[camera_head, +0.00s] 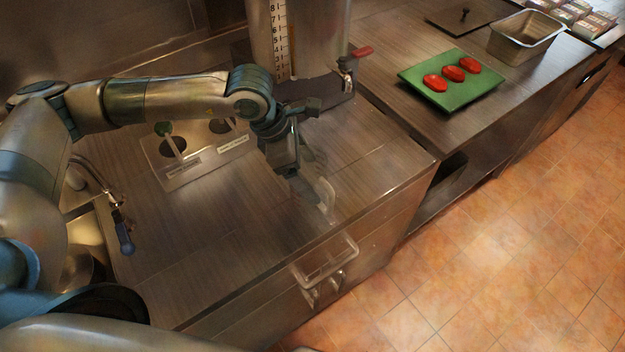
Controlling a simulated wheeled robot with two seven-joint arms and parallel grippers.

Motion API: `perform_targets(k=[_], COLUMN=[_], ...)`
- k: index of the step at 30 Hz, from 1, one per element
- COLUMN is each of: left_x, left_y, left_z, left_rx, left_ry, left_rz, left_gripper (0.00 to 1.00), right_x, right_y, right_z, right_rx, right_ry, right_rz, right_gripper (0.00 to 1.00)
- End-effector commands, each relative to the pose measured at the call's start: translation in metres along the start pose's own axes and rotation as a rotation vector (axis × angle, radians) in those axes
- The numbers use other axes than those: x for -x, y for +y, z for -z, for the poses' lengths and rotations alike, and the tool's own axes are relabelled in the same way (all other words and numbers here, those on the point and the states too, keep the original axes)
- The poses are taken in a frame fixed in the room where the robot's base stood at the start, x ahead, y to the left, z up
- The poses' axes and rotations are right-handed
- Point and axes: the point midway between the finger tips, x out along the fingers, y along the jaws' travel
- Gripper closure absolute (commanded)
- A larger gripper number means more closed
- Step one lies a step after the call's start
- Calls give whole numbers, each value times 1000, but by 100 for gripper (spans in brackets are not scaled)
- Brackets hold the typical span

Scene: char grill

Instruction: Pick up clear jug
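A clear, see-through shape that looks like the clear jug (322,190) is on the wooden-look counter, right beside my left gripper. Its outline is faint and its handle is hard to make out. My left gripper (292,170) reaches down at the jug's left side, near the middle of the counter. The fingers are dark and overlap the jug's edge in the picture, so I cannot tell whether they touch or grip it. My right gripper is not in view.
A large metal dispenser (312,35) with a red-handled tap stands behind. A labelled holder (180,178) is left of the gripper. A clear tray (325,262) hangs at the counter's front edge. A green board (445,98) with red items and a metal pan (520,48) are right.

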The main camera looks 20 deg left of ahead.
Motion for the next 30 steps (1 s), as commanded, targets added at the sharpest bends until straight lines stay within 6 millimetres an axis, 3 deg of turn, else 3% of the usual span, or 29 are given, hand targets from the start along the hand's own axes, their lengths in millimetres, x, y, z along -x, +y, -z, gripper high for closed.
perform_targets(k=[6,18,20,24,30], left_x=[-13,-13,-13,-13,-12], left_y=[-1,0,0,0,0], left_z=[0,1,1,1,0], left_rx=[0,-1,-1,-1,-1], left_ry=[0,0,0,0,0], left_rz=[1,0,0,0,0], left_gripper=[20,20,30,63,66], right_x=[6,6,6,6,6], right_y=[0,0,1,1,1], right_z=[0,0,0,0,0], right_rx=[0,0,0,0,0], right_ry=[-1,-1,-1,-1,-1], right_rz=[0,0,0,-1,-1], right_gripper=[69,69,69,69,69])
